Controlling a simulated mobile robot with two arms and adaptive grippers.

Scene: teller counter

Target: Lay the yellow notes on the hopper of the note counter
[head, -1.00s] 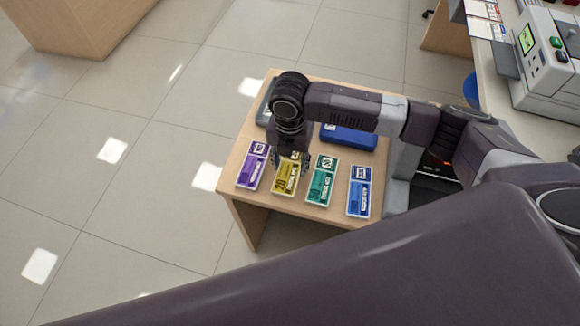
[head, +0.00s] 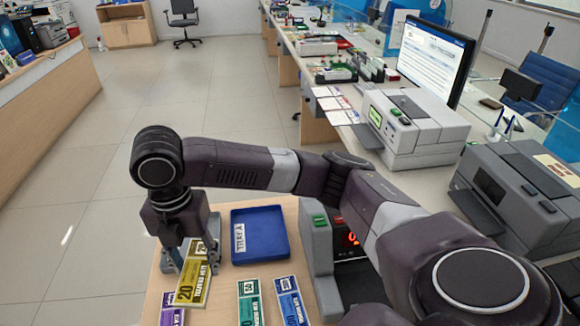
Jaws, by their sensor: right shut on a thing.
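The yellow notes (head: 194,283), marked 20, hang in my right gripper (head: 192,256), whose fingers are shut on them. They are above the left side of the small wooden table and partly cover the purple notes. My left gripper is not in view.
On the table (head: 218,310) lie purple notes (head: 172,316), green notes (head: 250,302) and blue notes (head: 291,300). An empty blue labelled tray (head: 262,233) lies behind them. Other grey machines (head: 415,125) and a monitor (head: 432,58) stand on the long counter at right.

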